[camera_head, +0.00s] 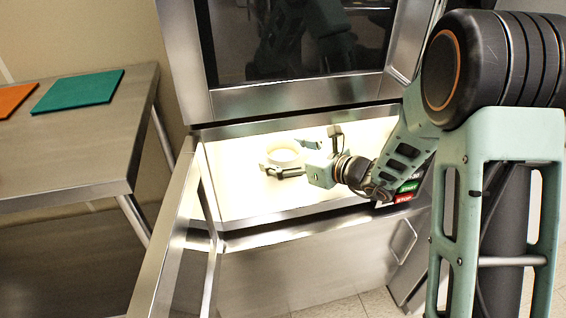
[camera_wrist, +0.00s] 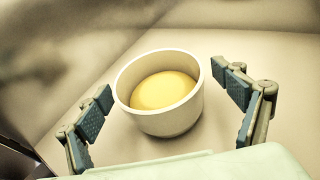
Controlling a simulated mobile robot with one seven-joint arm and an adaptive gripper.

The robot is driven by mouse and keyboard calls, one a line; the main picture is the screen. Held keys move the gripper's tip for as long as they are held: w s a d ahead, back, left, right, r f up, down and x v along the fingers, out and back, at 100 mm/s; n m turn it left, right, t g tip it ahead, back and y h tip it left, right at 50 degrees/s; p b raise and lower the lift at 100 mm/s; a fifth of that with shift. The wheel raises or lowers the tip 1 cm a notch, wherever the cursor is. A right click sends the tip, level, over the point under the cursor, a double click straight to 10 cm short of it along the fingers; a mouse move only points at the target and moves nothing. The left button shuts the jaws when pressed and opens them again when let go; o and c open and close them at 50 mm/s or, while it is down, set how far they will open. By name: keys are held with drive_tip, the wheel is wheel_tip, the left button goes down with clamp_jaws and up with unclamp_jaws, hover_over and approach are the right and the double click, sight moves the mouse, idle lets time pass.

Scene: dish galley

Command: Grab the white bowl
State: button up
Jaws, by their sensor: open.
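The white bowl (camera_wrist: 172,120) stands upright in the wrist view, its inside looking yellowish. It also shows in the head view (camera_head: 284,158), inside the lit compartment of a steel machine. My gripper (camera_wrist: 170,108) is open, with one finger on each side of the bowl and a visible gap on both sides. In the head view my gripper (camera_head: 291,158) reaches into the compartment at the bowl. The fingers do not appear to touch the bowl.
The steel machine's lit compartment (camera_head: 237,190) surrounds my gripper closely. Its open door (camera_head: 170,240) hangs at the left. A steel table (camera_head: 75,160) with a green mat (camera_head: 78,91) and an orange mat (camera_head: 14,98) stands at the far left.

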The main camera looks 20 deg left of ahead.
drive_tip(key=c, duration=1.5)
drive_tip(key=shift+r, duration=0.1)
drive_tip(key=shift+c, duration=0.6)
drive_tip(key=shift+r, duration=0.15)
